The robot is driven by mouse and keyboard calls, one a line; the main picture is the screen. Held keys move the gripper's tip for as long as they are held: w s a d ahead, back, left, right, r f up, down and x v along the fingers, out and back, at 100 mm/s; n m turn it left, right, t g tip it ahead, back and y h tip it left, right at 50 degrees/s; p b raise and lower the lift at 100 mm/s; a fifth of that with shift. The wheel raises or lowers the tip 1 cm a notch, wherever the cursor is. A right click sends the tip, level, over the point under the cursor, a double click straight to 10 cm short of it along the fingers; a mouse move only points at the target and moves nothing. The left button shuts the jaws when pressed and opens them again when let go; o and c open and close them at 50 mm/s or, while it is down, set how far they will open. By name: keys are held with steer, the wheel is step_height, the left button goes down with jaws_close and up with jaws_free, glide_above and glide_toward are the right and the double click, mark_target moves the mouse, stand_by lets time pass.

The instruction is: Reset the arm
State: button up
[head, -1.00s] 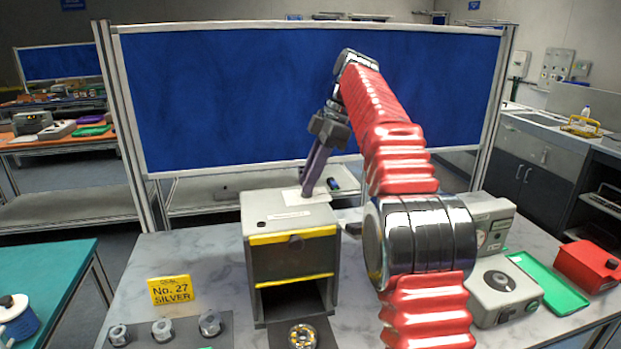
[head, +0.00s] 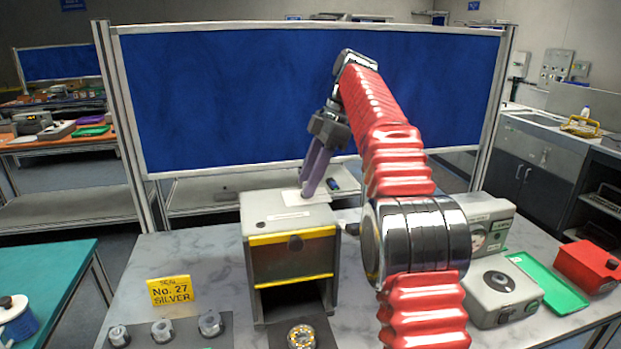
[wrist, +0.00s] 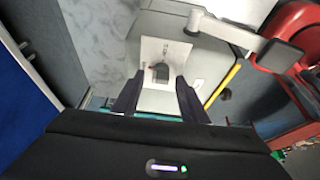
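My red arm reaches over the bench in the head view, with my gripper (head: 308,192) pointing down at the top of the grey box (head: 258,215). In the wrist view my gripper (wrist: 160,88) has its two dark fingers apart. A small dark block (wrist: 160,71) shows between and just beyond the fingertips, on a white plate (wrist: 152,48). I cannot tell whether a finger touches it. The box has yellow-edged front panels and an open lower bay.
Grey devices (head: 502,292), a green tray (head: 545,283) and a red box (head: 587,267) are at right. A blue panel (head: 230,95) stands behind.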

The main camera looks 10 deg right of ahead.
steer(key=shift+a+r, duration=0.35)
steer(key=shift+a, duration=0.05)
steer(key=shift+s+a+r+m+t, duration=0.3)
steer(key=shift+a+r+m, duration=0.15)
steer(key=shift+m, duration=0.1)
steer(key=shift+s+a+r+m+t, duration=0.25)
steer(key=shift+a+r+m, duration=0.1)
steer(key=shift+a+m, duration=0.15)
steer(key=s+m, duration=0.2)
steer(key=s, duration=0.1)
steer(key=s+r+m+h, duration=0.1)
steer(key=shift+s+a+t, duration=0.1)
steer(key=shift+s+t, duration=0.25)
steer(key=s+d+f+m+t+h, duration=0.1)
steer(key=s+f+m, duration=0.5)
steer(key=s, duration=0.8)
steer(key=s+d+f+m+t+h, duration=0.1)
steer(key=s+f+m+t+h, duration=0.1)
steer(key=s+f+m, duration=0.5)
steer(key=shift+s+f+t, duration=0.4)
steer(key=shift+s+f, duration=2.3)
steer(key=shift+s, duration=1.55)
